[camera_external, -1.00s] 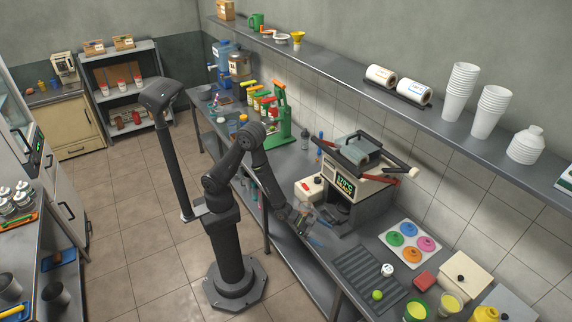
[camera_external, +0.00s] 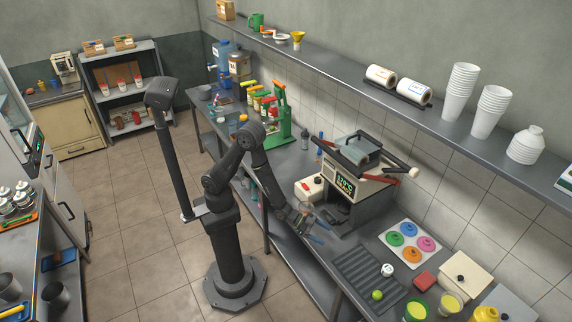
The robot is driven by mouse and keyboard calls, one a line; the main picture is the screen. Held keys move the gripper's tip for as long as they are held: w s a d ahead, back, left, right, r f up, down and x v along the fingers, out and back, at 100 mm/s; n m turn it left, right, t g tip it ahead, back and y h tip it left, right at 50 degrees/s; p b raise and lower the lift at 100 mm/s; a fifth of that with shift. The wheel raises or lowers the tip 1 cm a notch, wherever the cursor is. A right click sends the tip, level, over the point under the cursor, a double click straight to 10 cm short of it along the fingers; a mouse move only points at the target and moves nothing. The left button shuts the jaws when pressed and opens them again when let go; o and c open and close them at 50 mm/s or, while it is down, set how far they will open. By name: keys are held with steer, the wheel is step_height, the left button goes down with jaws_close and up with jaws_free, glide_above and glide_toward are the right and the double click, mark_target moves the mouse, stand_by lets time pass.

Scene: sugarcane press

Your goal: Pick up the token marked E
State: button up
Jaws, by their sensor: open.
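Four-colour round pieces lie on a white tray (camera_external: 392,240) on the counter: green (camera_external: 396,238), blue (camera_external: 408,229), pink (camera_external: 426,243) and orange (camera_external: 412,254). No letter is legible on them. A small white round piece (camera_external: 388,270) with a dark mark sits at the ribbed mat's right edge; its mark is too small to read. I cannot tell which piece is marked E. My gripper (camera_external: 318,224) is open over the counter's front edge, left of the tray and in front of the press machine. Nothing is clearly seen between its fingers.
The press machine (camera_external: 352,190) with red handles stands behind my gripper. A dark ribbed mat (camera_external: 366,276) lies to the right, with a green lime (camera_external: 377,295) on it. A red block (camera_external: 424,281), a cream box (camera_external: 468,274) and cups crowd the right end.

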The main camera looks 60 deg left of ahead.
steer(key=m+g+y, duration=0.2)
steer(key=g+y, duration=0.2)
steer(key=y, duration=0.3)
glide_toward(387, 268)
steer(key=x, duration=0.2)
steer(key=shift+f, duration=0.35)
steer(key=shift+x, duration=3.2)
steer(key=shift+d+r, duration=0.1)
steer(key=shift+d, duration=0.1)
steer(key=shift+c, duration=0.2)
steer(key=c, duration=1)
